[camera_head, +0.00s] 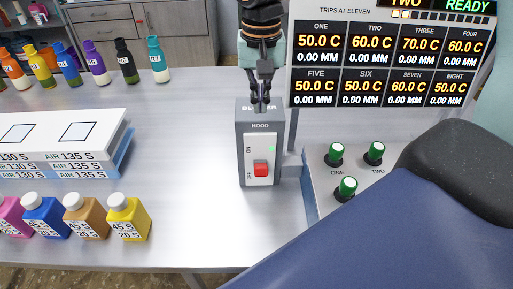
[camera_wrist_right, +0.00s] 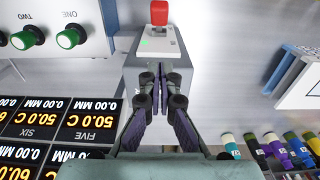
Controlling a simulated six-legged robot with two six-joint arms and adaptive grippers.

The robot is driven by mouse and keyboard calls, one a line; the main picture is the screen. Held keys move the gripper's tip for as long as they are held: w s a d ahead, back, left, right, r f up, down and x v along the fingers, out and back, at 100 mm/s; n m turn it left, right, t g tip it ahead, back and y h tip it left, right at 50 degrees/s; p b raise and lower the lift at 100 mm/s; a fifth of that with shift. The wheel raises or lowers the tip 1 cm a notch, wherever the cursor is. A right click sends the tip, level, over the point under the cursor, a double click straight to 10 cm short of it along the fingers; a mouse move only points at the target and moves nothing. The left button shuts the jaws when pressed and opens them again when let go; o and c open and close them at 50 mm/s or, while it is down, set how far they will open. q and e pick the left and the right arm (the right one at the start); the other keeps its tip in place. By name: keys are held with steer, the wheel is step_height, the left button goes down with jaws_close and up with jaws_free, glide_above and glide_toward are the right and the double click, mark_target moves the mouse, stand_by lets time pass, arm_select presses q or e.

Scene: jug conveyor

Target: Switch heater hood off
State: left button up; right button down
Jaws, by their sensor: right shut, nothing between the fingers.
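A grey switch box (camera_head: 245,160) marked HOOD stands on the table, its upper label partly hidden by my gripper. Its pale front plate carries a red switch lever (camera_head: 261,168) at the lower end, by small lettering, and a small green light (camera_head: 271,149). My right gripper (camera_head: 261,106) points down at the top end of the box, shut and empty, apart from the lever. In the right wrist view the shut fingers (camera_wrist_right: 157,75) lie in front of the box, with the red lever (camera_wrist_right: 159,13) beyond them. My left gripper is not in view.
A display screen (camera_head: 390,52) stands behind, right of the box. A panel with green knobs (camera_head: 336,153) is to the right. White trays (camera_head: 62,128) and several square bottles (camera_head: 128,217) are left, with coloured bottles (camera_head: 96,66) behind.

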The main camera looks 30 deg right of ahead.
glide_above(261, 163)
steer(key=w, duration=0.1)
steer(key=f, duration=0.8)
steer(key=shift+w+d+f, duration=0.15)
steer(key=shift+d+f, duration=0.1)
steer(key=shift+f, duration=0.1)
steer(key=f, duration=0.1)
steer(key=s+f, duration=0.1)
steer(key=f, duration=0.1)
steer(key=shift+f+p, duration=0.25)
steer(key=shift+p, duration=0.1)
steer(key=shift+s+a+f, duration=0.1)
steer(key=shift+s+f, duration=0.15)
steer(key=shift+f, duration=0.05)
steer(key=shift+s+a+f, duration=0.15)
steer(key=shift+a+f, duration=0.1)
steer(key=shift+a, duration=0.2)
steer(key=shift+d, duration=0.15)
